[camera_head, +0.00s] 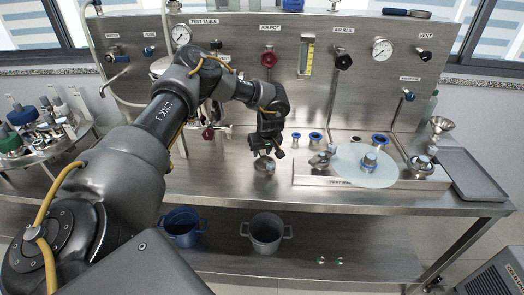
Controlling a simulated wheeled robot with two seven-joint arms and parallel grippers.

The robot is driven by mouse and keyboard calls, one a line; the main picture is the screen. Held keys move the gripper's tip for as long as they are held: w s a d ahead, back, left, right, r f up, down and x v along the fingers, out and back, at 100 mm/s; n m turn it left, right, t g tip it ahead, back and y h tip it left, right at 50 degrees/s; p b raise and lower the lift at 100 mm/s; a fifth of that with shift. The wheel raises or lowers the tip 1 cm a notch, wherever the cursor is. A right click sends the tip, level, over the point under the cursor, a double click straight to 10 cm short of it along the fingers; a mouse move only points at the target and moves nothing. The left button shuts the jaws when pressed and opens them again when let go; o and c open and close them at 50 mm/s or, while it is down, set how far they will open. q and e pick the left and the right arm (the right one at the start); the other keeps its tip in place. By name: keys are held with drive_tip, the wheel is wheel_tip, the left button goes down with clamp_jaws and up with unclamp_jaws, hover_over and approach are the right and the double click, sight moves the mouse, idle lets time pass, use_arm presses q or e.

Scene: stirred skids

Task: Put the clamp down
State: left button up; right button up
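My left gripper (265,149) points down over the front middle of the steel test table (225,185). A small metal piece that looks like the clamp (264,166) is at its fingertips, close above or touching the tabletop; I cannot tell which. The fingers appear closed on it and hide its upper part. My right gripper is not in view.
To the right are blue-ringed fittings (315,137), a pale round disc (366,167) on a raised plate, and a grey tray (470,174). Valves and gauges line the back panel. Pots (266,232) stand on the lower shelf. Bare tabletop lies left of the gripper.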

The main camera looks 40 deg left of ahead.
use_arm(q)
drive_tip(key=shift+o, duration=0.3)
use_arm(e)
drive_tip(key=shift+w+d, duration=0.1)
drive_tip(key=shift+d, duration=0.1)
use_arm(q)
drive_tip(key=shift+r, duration=0.1)
drive_tip(key=shift+d+r, duration=0.1)
drive_tip(key=shift+r, duration=0.15)
drive_tip(key=b+v, duration=0.1)
drive_tip(key=v, duration=1)
drive_tip(key=shift+r, duration=0.3)
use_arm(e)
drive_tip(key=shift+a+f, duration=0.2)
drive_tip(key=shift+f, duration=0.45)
use_arm(q)
drive_tip(key=shift+s, duration=0.1)
